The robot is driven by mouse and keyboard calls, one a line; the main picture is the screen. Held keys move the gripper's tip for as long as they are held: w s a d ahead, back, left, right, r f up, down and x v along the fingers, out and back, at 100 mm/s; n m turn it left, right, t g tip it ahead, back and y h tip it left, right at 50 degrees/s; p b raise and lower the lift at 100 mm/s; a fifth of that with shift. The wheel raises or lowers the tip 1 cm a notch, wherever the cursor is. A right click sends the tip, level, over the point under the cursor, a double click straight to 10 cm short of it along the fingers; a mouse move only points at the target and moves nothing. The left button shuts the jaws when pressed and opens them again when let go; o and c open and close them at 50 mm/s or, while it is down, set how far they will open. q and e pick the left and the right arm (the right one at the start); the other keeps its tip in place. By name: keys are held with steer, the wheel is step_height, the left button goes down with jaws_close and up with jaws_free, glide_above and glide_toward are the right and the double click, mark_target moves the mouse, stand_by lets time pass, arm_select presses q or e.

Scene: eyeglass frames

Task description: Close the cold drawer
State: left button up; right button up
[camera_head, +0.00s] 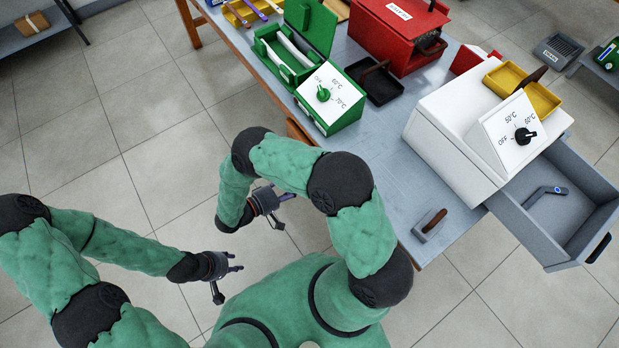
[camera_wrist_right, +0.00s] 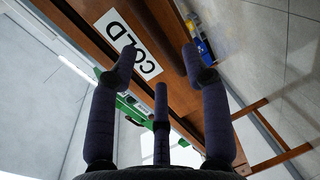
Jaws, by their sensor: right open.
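The cold drawer has a brown wooden front with a white "COLD" label (camera_wrist_right: 134,52), seen at an angle in the right wrist view. In the head view a piece of brown wood (camera_head: 299,133) shows at the table's left edge, mostly hidden behind my right arm; how far the drawer stands out cannot be told. My right gripper (camera_head: 284,197) is open and empty, near that edge. In the right wrist view its spread fingers (camera_wrist_right: 160,70) overlap the drawer front; contact cannot be told. My left gripper (camera_head: 239,262) looks open and empty, lower left, away from the table.
On the blue-grey table (camera_head: 388,148) stand a green box (camera_head: 341,112) with a dial, a red box (camera_head: 395,38) and a white machine (camera_head: 450,125). The white machine's grey drawer (camera_head: 534,237) is open. A wooden-handled tool (camera_head: 433,222) lies near the edge. Tiled floor is clear at left.

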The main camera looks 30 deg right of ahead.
steer(key=b+x, duration=0.1)
steer(key=x, duration=0.5)
steer(key=shift+d+f, duration=0.1)
steer(key=shift+d, duration=0.1)
jaws_close()
